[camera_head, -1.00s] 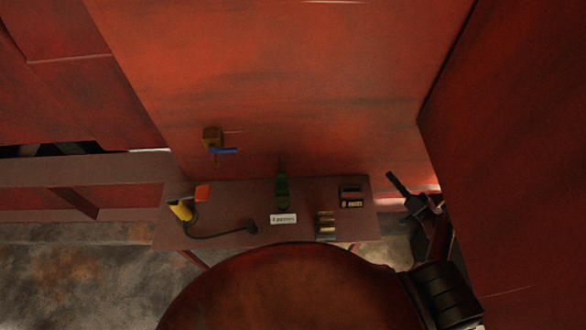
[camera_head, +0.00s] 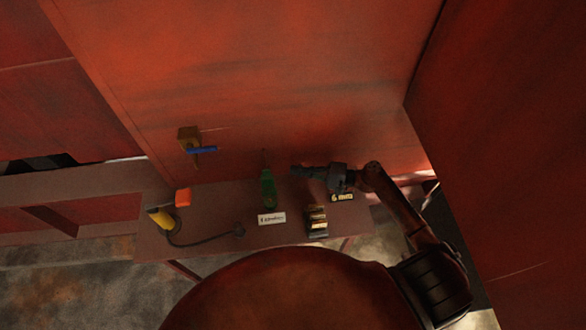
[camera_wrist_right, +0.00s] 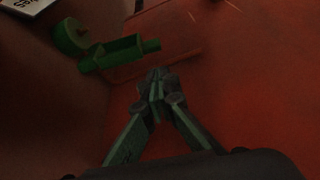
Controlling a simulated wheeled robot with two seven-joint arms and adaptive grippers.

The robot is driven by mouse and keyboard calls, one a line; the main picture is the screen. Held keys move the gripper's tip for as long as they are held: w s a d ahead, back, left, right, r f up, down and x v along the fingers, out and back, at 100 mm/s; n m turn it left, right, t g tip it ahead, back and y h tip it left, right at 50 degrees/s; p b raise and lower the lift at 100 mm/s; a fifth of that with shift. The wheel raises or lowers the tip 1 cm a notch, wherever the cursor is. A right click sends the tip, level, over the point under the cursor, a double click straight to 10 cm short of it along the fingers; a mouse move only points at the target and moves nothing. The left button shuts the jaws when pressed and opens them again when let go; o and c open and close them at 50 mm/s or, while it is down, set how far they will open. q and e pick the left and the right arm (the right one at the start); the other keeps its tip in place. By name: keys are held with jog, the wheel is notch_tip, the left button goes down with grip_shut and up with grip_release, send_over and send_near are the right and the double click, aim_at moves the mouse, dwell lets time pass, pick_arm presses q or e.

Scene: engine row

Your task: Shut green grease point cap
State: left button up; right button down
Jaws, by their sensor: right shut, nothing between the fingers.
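The green grease point (camera_head: 267,190) is low on the red wall, at the back of the shelf in the head view. In the right wrist view its green body (camera_wrist_right: 122,52) shows at upper left, with a round green cap (camera_wrist_right: 72,38) beyond its left end. I cannot tell clearly how far open the cap is. My right gripper (camera_head: 296,170) is to the right of the grease point, fingers pointing left toward it, apart from it. In the wrist view the right gripper's fingertips (camera_wrist_right: 157,82) meet, with nothing between them. My left gripper is not in view.
A valve with a blue handle (camera_head: 203,150) is on the wall at left. The shelf (camera_head: 215,215) holds a yellow tool (camera_head: 160,217) with a dark cord, an orange block (camera_head: 183,197), a white label (camera_head: 271,218) and a dark-and-tan stack (camera_head: 317,221).

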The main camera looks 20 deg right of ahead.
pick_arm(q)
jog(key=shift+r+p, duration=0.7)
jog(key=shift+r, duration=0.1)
pick_arm(e)
jog(key=x, duration=0.8)
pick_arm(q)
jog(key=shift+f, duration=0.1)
pick_arm(e)
jog(key=shift+w+a, duration=0.1)
